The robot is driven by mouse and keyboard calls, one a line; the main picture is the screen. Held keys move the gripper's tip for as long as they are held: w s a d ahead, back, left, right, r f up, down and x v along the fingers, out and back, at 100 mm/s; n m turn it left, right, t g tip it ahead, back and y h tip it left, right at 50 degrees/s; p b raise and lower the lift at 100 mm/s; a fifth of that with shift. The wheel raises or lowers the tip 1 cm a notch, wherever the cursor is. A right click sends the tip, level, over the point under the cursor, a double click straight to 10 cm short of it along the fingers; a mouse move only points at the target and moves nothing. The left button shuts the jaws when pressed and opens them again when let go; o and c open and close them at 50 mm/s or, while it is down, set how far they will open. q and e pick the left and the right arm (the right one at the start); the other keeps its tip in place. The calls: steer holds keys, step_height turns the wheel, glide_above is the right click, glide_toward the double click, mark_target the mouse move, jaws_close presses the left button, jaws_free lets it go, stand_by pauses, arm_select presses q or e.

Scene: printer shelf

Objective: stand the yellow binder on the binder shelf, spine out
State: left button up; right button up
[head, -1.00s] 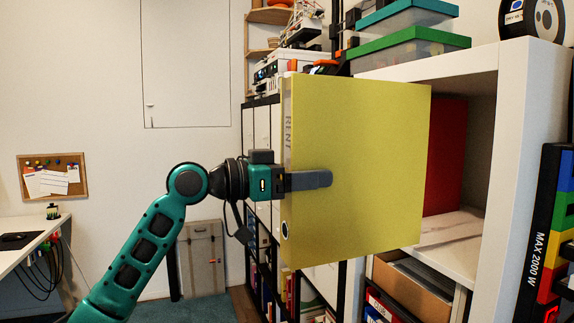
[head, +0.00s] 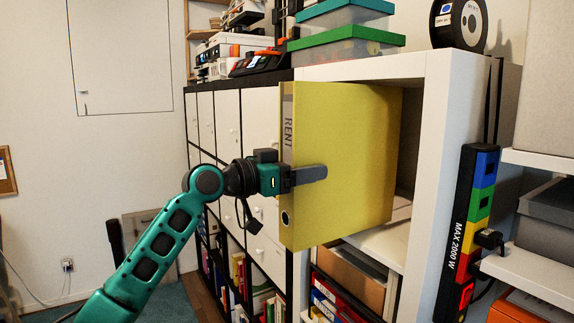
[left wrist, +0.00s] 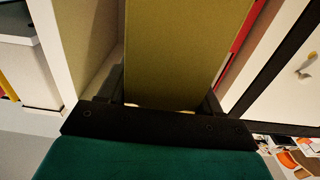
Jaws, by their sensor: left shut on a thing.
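The yellow binder (head: 345,160) is upright in my left gripper (head: 308,175), in front of the white binder shelf (head: 425,150). Its spine, marked RENT, faces my side, toward the left of the head view. The far edge of the binder appears to be at or inside the shelf opening; how deep it is I cannot tell. My left gripper is shut on the binder near the spine at mid height. The binder (left wrist: 180,50) also fills the middle of the left wrist view, between the fingers. A strip of red (left wrist: 240,35) shows beside it there. My right gripper is not in view.
A green-lidded box (head: 345,45) and a filament spool (head: 460,22) stand on top of the shelf. A colourful power strip (head: 470,225) is fixed to the shelf's right side. A white cabinet (head: 228,125) adjoins on the left. Boxes (head: 350,275) fill the compartment below.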

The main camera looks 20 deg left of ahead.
mark_target(340, 165)
arm_select(q)
steer(key=shift+x, duration=4.7)
steer(key=shift+f, duration=0.25)
